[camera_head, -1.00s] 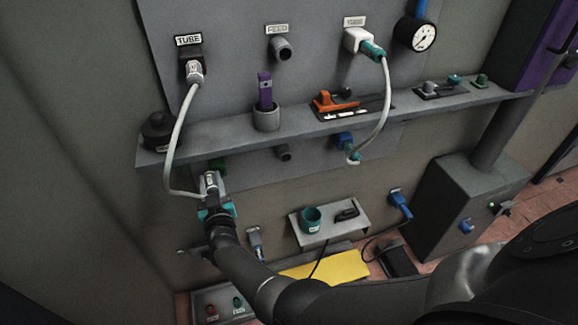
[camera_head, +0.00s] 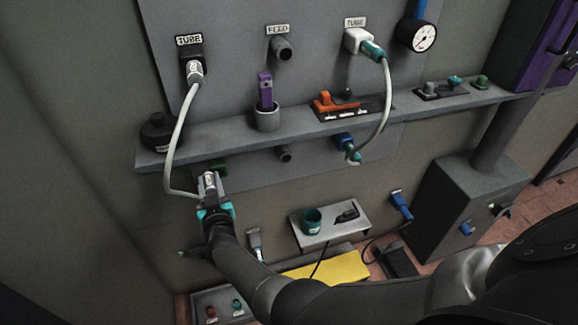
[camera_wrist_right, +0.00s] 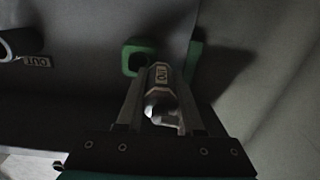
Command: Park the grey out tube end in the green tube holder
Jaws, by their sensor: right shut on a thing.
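The grey out tube end (camera_head: 208,182) is held below the shelf at the left, with its pale tube curving up to the upper left TUBE port. The green tube holder (camera_head: 218,166) is on the wall just beyond the tube end. In the wrist view the holder (camera_wrist_right: 139,48) has an open ring left of the tube end's tip; contact cannot be told. My left gripper is not in view.
The grey shelf (camera_head: 325,125) runs above my right gripper and carries a black knob, a purple-handled item and an orange tool. A grey OUT port (camera_wrist_right: 12,43) is at the left of the wrist view. A small table (camera_head: 330,225) stands lower right.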

